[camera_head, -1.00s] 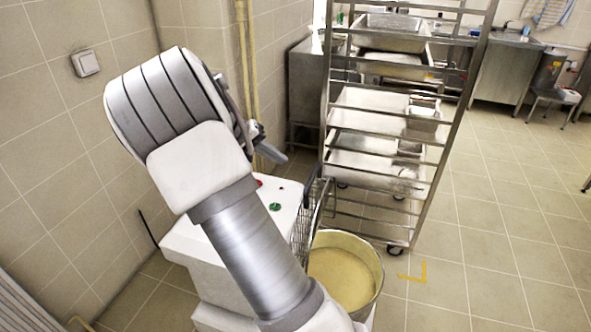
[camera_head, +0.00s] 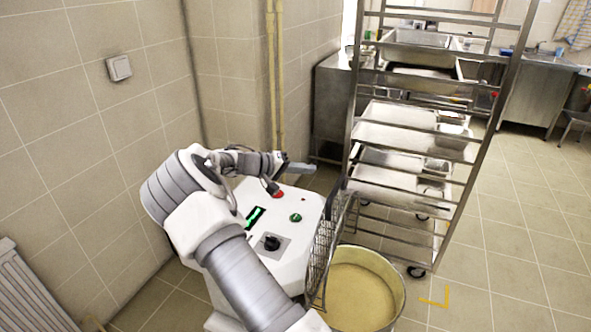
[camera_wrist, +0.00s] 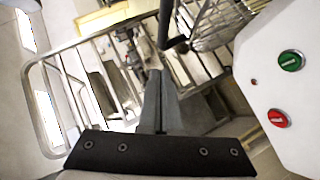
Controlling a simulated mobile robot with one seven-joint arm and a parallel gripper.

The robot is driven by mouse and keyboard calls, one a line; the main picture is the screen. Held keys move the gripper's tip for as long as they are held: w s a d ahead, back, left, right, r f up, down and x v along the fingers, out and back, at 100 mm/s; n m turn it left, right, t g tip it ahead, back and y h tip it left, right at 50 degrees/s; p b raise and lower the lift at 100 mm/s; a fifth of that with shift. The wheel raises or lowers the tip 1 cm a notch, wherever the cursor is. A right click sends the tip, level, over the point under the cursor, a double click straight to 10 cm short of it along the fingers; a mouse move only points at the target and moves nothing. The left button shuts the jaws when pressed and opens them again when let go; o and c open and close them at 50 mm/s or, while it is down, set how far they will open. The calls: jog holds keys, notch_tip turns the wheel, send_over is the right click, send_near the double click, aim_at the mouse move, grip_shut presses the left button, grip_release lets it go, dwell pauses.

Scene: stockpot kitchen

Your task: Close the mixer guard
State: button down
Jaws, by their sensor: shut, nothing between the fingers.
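The mixer (camera_head: 300,260) is a white machine with a red and a green button on top. Its wire mesh guard (camera_head: 328,247) stands up steeply, swung open beside the steel bowl (camera_head: 399,287), which holds pale dough or batter. The guard also shows at the top right of the wrist view (camera_wrist: 222,22), with a dark bar beside it. My gripper (camera_head: 303,168) is above and behind the mixer top, past the red button, apart from the guard. Its shut, empty fingers show in the wrist view (camera_wrist: 157,85), pointing toward the dark bar.
A tall steel rack (camera_head: 455,190) with trays stands close behind the bowl. A tiled wall (camera_head: 90,150) with a switch is on the left, with yellow pipes (camera_head: 275,80) in its corner. A radiator (camera_head: 30,295) is at lower left.

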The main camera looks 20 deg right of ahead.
jog(key=s+d+f, duration=0.2)
jog(key=d+f, duration=0.1)
jog(key=d, duration=0.2)
jog(key=shift+s+d, duration=0.2)
jog(key=shift+s, duration=0.1)
jog(key=shift+d+f, duration=0.1)
